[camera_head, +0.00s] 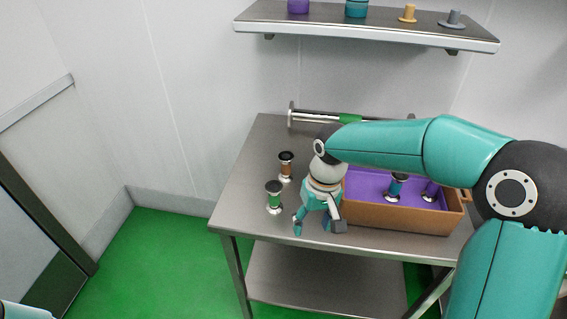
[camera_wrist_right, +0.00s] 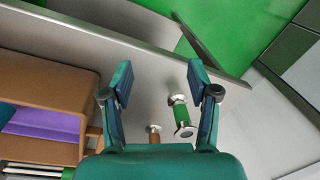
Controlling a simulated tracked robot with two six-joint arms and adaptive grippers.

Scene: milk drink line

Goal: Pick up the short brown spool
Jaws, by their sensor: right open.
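The short brown spool (camera_head: 286,167) stands upright on the steel table, left of my right arm, with a dark top and pale lower flange. It also shows in the right wrist view (camera_wrist_right: 154,137), small and partly hidden near the gripper's base. My right gripper (camera_head: 318,224) is open and empty, pointing down in front of the crate's left end. The brown spool is behind it and to its left in the head view. In the right wrist view the spread fingers (camera_wrist_right: 161,82) have bare table between their tips. My left gripper is out of view.
A green spool (camera_head: 274,198) stands in front of the brown one, close to my right gripper. A brown crate (camera_head: 400,216) with a purple lining holds spools. A long rod-like piece (camera_head: 310,115) lies at the table's back. A shelf (camera_head: 380,28) hangs above.

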